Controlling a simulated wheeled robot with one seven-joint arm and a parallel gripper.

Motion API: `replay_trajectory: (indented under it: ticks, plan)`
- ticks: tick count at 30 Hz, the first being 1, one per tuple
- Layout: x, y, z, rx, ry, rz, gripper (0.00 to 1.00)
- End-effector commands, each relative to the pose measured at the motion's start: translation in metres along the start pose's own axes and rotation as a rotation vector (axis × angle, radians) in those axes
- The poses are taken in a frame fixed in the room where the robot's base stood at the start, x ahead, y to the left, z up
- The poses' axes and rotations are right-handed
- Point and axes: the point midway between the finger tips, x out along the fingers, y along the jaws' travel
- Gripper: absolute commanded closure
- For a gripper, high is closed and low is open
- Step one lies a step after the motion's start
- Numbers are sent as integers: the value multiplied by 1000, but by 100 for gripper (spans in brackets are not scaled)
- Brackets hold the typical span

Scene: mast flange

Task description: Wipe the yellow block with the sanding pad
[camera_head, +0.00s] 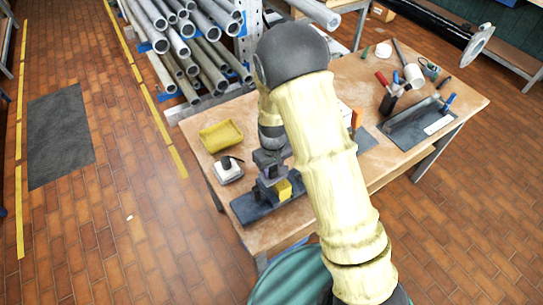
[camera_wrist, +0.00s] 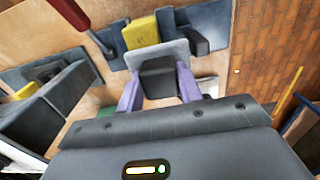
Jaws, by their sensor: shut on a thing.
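The yellow block (camera_head: 284,190) sits on a dark base (camera_head: 248,209) near the front edge of the workbench. In the wrist view the yellow block (camera_wrist: 141,32) stands between dark parts that look like clamp jaws. My gripper (camera_wrist: 158,88) is shut on the dark handle of the sanding pad (camera_wrist: 157,52), a grey plate with lavender fingers on either side. The pad's far edge overlaps the block's near side in the wrist view; I cannot tell if they touch. In the head view my gripper (camera_head: 271,172) is just above and beside the block, and the pad is hard to make out.
A yellow tray (camera_head: 221,136) and a small white-and-black item (camera_head: 228,170) lie left of my arm on the workbench (camera_head: 300,217). Tools and a grey tray (camera_head: 417,126) are on the right. Grey pipes (camera_head: 190,45) fill a rack behind. A red-handled tool (camera_wrist: 72,12) shows near the block.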

Motion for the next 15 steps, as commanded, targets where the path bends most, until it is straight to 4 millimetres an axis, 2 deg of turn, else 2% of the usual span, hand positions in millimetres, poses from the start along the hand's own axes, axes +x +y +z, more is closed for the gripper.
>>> replay_trajectory:
  ticks: [3, 15]
  plan:
    - [-14, 0, 0, 0, 0, 0, 86]
    - [-49, 3, 1, 6, -1, -1, 86]
